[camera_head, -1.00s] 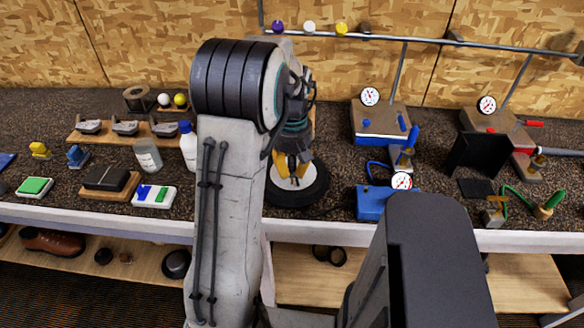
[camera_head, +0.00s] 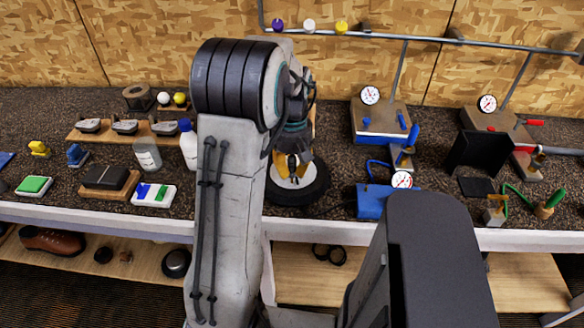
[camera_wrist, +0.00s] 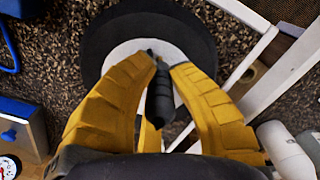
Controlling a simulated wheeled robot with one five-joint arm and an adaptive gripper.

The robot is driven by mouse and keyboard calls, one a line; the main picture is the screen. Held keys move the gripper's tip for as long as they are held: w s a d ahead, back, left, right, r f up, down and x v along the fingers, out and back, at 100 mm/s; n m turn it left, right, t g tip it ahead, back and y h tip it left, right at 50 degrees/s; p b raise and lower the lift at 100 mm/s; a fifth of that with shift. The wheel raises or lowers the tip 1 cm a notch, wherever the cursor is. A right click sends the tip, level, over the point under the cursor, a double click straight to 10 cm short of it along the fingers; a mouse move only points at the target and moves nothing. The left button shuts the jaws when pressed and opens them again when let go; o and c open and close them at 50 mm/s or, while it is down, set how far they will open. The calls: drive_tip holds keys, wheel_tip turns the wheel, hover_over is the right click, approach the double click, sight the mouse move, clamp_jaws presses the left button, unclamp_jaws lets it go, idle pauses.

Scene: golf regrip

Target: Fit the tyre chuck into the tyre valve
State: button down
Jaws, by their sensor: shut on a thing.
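The tyre is a black ring with a white disc in its middle, lying on the bench; its black rim (camera_head: 318,189) is partly behind my arm. In the wrist view the rim (camera_wrist: 97,45) and the white disc (camera_wrist: 118,54) lie beyond my fingertips. My gripper (camera_head: 292,174) has yellow fingers and is above the disc. In the wrist view my gripper (camera_wrist: 160,78) is shut on the tyre chuck (camera_wrist: 160,98), a dark, slim piece whose narrow tip points at the disc. The valve cannot be made out clearly, and I cannot tell whether the chuck touches it.
A blue box with a gauge (camera_head: 372,202) stands right of the tyre. The bench's white front edge (camera_head: 336,233) runs near the tyre.

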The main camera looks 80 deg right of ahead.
sight(292, 157)
drive_tip(key=shift+f+b, duration=0.7)
drive_tip(key=shift+f, duration=0.25)
drive_tip(key=c, duration=1.2)
unclamp_jaws()
wheel_tip(292, 157, up, 12)
idle(0.4)
